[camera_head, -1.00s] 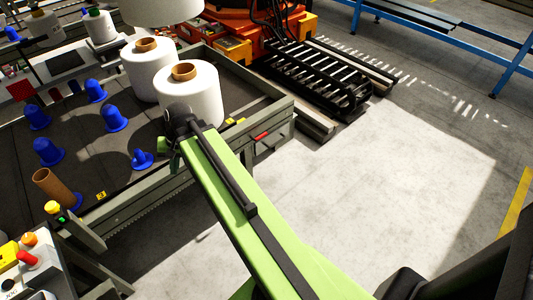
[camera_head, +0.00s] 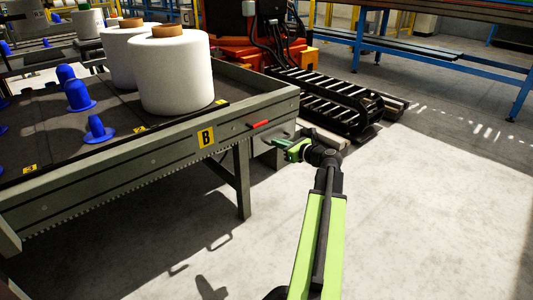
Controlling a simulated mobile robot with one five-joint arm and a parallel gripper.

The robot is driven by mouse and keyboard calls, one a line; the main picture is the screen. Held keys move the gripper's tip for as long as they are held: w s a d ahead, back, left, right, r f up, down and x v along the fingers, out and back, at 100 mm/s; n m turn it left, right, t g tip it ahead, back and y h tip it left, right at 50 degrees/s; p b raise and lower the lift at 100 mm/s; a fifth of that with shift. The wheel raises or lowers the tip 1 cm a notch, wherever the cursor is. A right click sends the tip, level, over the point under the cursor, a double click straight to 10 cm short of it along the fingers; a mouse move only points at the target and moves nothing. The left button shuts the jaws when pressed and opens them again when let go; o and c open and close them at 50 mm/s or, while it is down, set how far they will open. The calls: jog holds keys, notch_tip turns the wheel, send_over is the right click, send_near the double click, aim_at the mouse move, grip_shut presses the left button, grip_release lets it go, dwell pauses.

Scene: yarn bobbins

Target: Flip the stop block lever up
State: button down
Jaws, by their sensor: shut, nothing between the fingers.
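A small red handle-like piece (camera_head: 258,124) lies along the side rail of the table (camera_head: 160,158), near its right corner. It looks like the stop block lever, but it is too small to be sure. My gripper (camera_head: 279,143) is green and black, and shut with nothing in it. In the picture it is just right of and below the red piece, beside the table's corner, with its tips pointing left. They appear apart, but the depth between them is hard to judge.
White yarn bobbins (camera_head: 177,75) stand on the table near the red piece, with blue pegs (camera_head: 98,130) to the left. A yellow B label (camera_head: 206,137) is on the rail. A black slatted track (camera_head: 320,92) lies behind. The floor (camera_head: 420,200) at right is clear.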

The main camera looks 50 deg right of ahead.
aim_at(260, 134)
jog(key=shift+s+d+f+m+h, duration=0.2)
jog(key=shift+s+d+m+h, duration=0.1)
jog(key=shift+s+d+m, duration=0.4)
jog(key=shift+w+d, duration=0.1)
jog(key=shift+w, duration=0.1)
jog(key=w, duration=0.3)
jog(key=w+f+b, duration=0.1)
jog(key=w, duration=0.6)
jog(key=shift+w+d+f+b, duration=0.15)
jog(key=shift+d+f+b, duration=0.15)
jog(key=shift+d+f, duration=0.1)
jog(key=r+p, duration=0.2)
jog(key=s+r+p, duration=0.1)
jog(key=r+p, duration=0.1)
jog(key=shift+s+a+r, duration=0.15)
jog(key=shift+r, duration=0.05)
jog(key=shift+f, duration=0.1)
